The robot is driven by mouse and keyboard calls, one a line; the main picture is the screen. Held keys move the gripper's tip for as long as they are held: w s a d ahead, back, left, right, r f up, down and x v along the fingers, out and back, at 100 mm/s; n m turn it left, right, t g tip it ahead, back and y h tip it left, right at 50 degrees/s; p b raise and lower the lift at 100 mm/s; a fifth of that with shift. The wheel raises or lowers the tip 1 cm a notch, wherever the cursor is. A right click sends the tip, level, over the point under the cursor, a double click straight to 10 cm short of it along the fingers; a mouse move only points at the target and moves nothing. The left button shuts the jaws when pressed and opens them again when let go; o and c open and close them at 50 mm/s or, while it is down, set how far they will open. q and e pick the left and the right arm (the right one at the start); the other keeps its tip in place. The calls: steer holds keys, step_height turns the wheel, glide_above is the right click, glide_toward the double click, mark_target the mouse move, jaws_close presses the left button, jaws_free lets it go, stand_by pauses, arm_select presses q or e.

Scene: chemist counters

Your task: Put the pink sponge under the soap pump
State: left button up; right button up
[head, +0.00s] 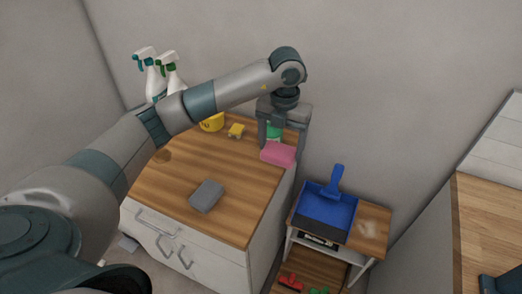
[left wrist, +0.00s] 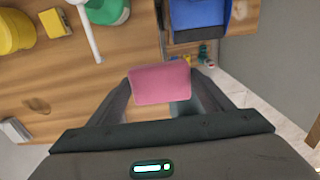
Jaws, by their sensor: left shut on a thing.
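The pink sponge (head: 278,153) is held by my left gripper (head: 277,145), which is shut on it near the right edge of the wooden counter top. In the left wrist view the sponge (left wrist: 160,83) lies between the two fingers. The soap pump (head: 274,130) is a green bottle, partly hidden behind my left gripper in the head view. In the left wrist view its green body (left wrist: 107,10) and long white spout show at the top, apart from the sponge. My right gripper is not in view.
A grey sponge (head: 207,195) lies at the counter's front. A yellow sponge (head: 236,130), a yellow container (head: 212,122) and two spray bottles (head: 172,72) stand at the back. A blue dustpan (head: 325,209) lies on a lower stand to the right. The counter's middle is clear.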

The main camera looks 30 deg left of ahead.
arm_select(q)
steer(key=w+a+f+p, duration=0.1)
steer(key=a, duration=0.1)
steer(key=w+a+f+p, duration=0.1)
steer(key=a+f, duration=0.1)
steer(key=a, duration=0.1)
steer(key=w+a+f+p, duration=0.1)
steer(key=a+f, duration=0.1)
steer(key=shift+w+a, duration=0.35)
steer(key=shift+w+a+f, duration=0.1)
steer(key=shift+a+f, duration=0.1)
steer(key=shift+f, duration=0.05)
step_height(320, 180, down, 3)
steer(key=shift+r+p, duration=0.1)
steer(key=shift+p, duration=1)
steer(key=shift+f, duration=0.55)
